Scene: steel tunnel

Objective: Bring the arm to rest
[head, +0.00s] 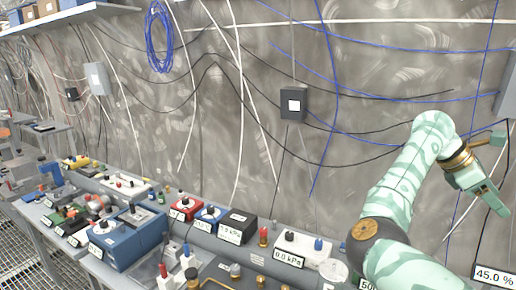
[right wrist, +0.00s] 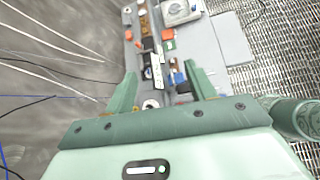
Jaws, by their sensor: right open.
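My right arm (head: 398,178), pale green with a dark joint cap, rises from the lower right in the head view and bends at the top right. Its gripper (head: 497,198) hangs beyond a brass-coloured wrist ring, pointing down and to the right, in the air in front of the wall. In the right wrist view the gripper's two green fingers (right wrist: 162,78) stand wide apart. No object is held between them; the equipment seen between them lies farther off. My left gripper is not in view.
A bench with instruments runs along the wall, including a blue box (head: 128,238), a black gauge box (head: 237,227) and a white unit (head: 303,250). A wall box (head: 293,104) and loose cables hang behind. Grating floor (right wrist: 275,60) lies beside the bench.

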